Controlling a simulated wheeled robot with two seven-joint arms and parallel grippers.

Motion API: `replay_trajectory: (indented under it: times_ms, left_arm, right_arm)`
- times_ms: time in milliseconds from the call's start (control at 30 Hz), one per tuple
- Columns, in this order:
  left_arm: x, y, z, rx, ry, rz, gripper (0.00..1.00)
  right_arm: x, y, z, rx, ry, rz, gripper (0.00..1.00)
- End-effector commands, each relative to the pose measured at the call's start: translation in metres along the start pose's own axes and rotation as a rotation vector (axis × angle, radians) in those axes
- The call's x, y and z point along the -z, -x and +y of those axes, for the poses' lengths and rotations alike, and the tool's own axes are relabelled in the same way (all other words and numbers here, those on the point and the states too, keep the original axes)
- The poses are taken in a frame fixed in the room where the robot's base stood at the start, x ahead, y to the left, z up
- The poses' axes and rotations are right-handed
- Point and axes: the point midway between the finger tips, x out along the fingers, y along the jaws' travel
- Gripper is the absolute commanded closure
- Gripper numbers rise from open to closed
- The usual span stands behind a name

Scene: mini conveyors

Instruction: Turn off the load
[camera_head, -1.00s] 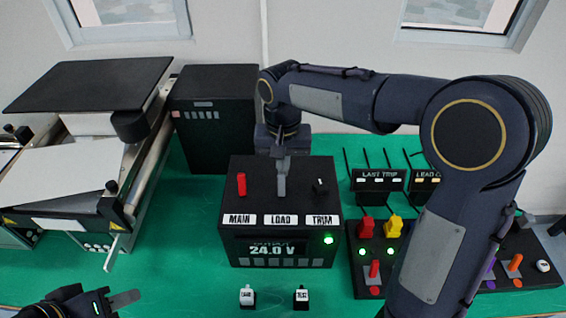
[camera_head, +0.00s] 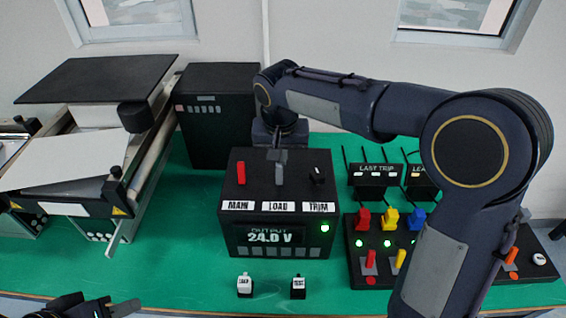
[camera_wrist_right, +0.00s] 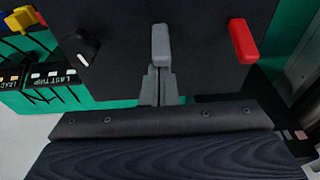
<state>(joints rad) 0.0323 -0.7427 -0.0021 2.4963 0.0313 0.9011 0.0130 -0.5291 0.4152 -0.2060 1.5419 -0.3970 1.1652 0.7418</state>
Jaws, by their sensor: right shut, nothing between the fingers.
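The black power box (camera_head: 232,205) stands on the green table and shows 24.0 V with a green light lit. Its grey LOAD lever (camera_head: 279,174) sits on the top between the red MAIN lever (camera_head: 241,173) and the black TRIM knob (camera_head: 318,174). My right gripper (camera_head: 277,155) is shut and empty at the far side of the LOAD lever. In the right wrist view, its fingertips (camera_wrist_right: 159,75) lie right by the base of the grey lever (camera_wrist_right: 161,45); I cannot tell whether they touch. My left gripper (camera_head: 122,306) is partly in view at the bottom left, away from the box.
A black cabinet (camera_head: 215,120) stands behind left of the box, with a conveyor (camera_head: 75,170) further left. Two small switches (camera_head: 244,284) stand in front. A panel of coloured levers (camera_head: 375,268) is at the right, partly hidden by my right arm.

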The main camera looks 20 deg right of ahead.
Motion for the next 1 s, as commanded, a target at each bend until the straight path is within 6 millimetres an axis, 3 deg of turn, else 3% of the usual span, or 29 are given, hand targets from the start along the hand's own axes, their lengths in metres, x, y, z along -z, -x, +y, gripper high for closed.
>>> replay_trajectory:
  times_ms: [433,500,1000]
  left_arm:
    - [-0.035,-0.07,-0.032,0.0,0.0,0.0,0.64]
    - [-0.031,-0.061,-0.028,0.0,0.0,-0.001,0.64]
    - [-0.026,-0.051,-0.024,0.0,0.0,0.0,0.64]
  right_arm:
    - [-0.018,-0.001,-0.003,0.006,0.005,0.327,1.0]
    - [-0.014,0.007,-0.002,0.001,0.0,0.323,1.0]
    - [-0.012,0.02,-0.001,0.0,0.001,0.319,1.0]
